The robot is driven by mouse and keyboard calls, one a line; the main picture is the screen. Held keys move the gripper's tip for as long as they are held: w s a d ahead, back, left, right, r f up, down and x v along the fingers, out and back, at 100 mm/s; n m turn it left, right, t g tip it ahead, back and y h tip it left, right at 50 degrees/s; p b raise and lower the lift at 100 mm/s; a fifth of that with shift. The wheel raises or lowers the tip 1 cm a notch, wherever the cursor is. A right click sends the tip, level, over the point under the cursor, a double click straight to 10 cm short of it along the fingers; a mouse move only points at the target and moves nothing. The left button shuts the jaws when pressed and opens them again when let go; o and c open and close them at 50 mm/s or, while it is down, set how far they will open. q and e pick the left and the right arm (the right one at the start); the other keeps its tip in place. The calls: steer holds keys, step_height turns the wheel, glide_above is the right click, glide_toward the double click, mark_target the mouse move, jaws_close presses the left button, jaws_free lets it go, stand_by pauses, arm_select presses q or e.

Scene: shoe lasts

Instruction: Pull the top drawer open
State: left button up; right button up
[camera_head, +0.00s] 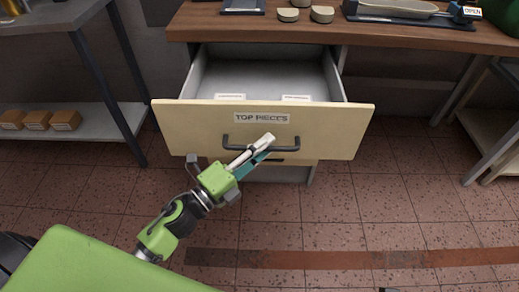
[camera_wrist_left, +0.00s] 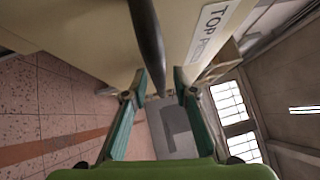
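The top drawer (camera_head: 170,118), with a pale yellow front labelled TOP PIECES, is pulled out from under the wooden bench top. Its grey inside shows, with two white cards in it. Its dark bar handle (camera_head: 230,146) runs across the front below the label, and in the left wrist view the handle (camera_wrist_left: 148,35) runs down between my fingers. My left gripper (camera_head: 262,150) is at the handle. Its two teal fingers (camera_wrist_left: 158,88) are apart, one on each side of the handle, with a small gap showing beside it.
The wooden bench top (camera_head: 420,38) above holds a tray and several small blocks. A grey table (camera_head: 55,16) with a lower shelf of small boxes (camera_head: 65,120) stands at left. Another stand is at the right edge. The tiled floor (camera_head: 400,200) in front is clear.

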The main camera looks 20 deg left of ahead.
arm_select(q)
steer(key=v, duration=1.2)
steer(key=shift+a, duration=0.1)
